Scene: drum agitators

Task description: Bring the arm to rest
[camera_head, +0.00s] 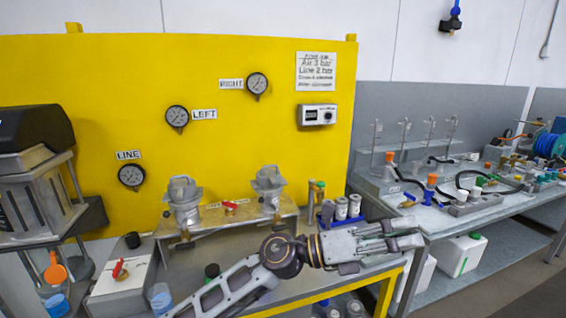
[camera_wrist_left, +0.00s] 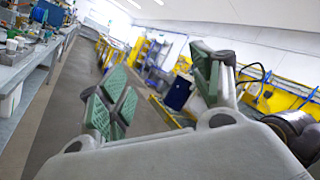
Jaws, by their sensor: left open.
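My left arm comes in from the bottom of the head view and reaches right across the front of the bench. Its left gripper (camera_head: 408,234) points right, near the bench's right end, with nothing visible between its fingers. In the left wrist view, the gripper (camera_wrist_left: 160,92) shows green finger pads standing well apart, with the aisle floor seen between them. My right gripper is in neither view.
A yellow panel (camera_head: 90,85) with gauges stands behind the metal bench (camera_head: 235,250). Two clamp-like metal fixtures (camera_head: 183,200) stand on a raised shelf.

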